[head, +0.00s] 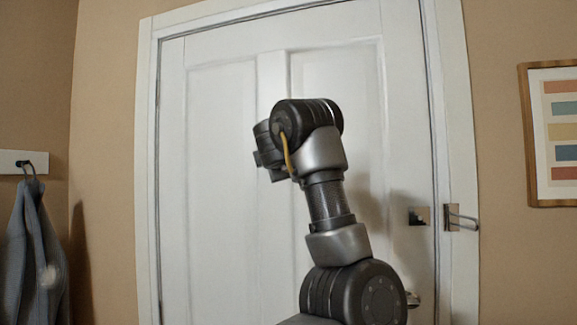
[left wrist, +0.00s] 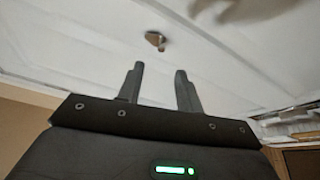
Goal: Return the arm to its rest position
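One of my arms (head: 330,200) rises from the bottom, right of centre, in the head view, in front of a white door. It bends at the top, and its end points left; no gripper fingers show there. In the left wrist view my left gripper (left wrist: 159,68) has its two fingers apart with nothing between them. The white door surface fills the background beyond the fingertips. My right gripper is not to be made out in either view.
The closed white door (head: 222,130) has metal hardware (head: 420,215) at its right side. A framed striped picture (head: 562,135) hangs on the right wall. A blue garment (head: 38,245) hangs from a hook at left. A small metal fitting (left wrist: 155,39) shows in the left wrist view.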

